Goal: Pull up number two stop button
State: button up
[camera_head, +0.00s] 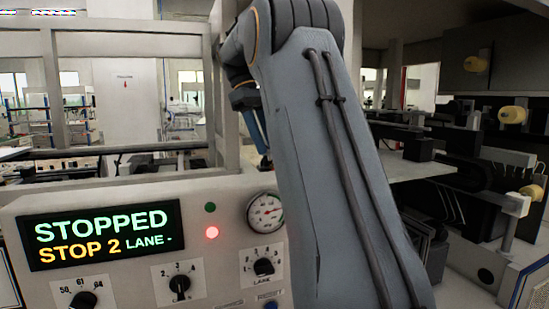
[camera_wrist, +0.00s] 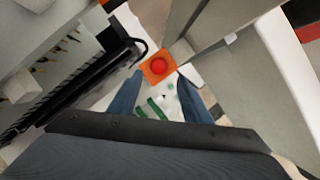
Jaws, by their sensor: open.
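A red round stop button (camera_wrist: 158,66) on an orange square plate (camera_wrist: 147,76) shows in the wrist view, just beyond my fingertips. My gripper (camera_wrist: 159,76) is open, with one blue-grey finger on each side of the button's line in that view. No contact shows, and the distance to the button is hard to tell. I cannot read a number on it. In the head view my gripper (camera_head: 261,143) is partly hidden behind my arm, and the button is not visible. A display (camera_head: 103,234) reads "STOPPED", "STOP 2" and "LANE -".
The control panel (camera_head: 225,258) has a lit red lamp (camera_head: 211,232), a dark green lamp (camera_head: 210,207), a gauge (camera_head: 266,212) and several knobs. A pale frame post (camera_wrist: 215,40) stands close to the button's right. Dark machinery (camera_head: 455,150) fills the right.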

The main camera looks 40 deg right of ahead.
jog(key=x, duration=0.1)
jog(key=p+x, duration=0.1)
jog(key=x, duration=0.2)
jog(key=shift+s+d+f, duration=0.2)
jog(key=shift+s+d, duration=0.1)
jog(key=shift+d, duration=0.15)
jog(key=shift+f+p, duration=0.3)
jog(key=shift+f, duration=0.15)
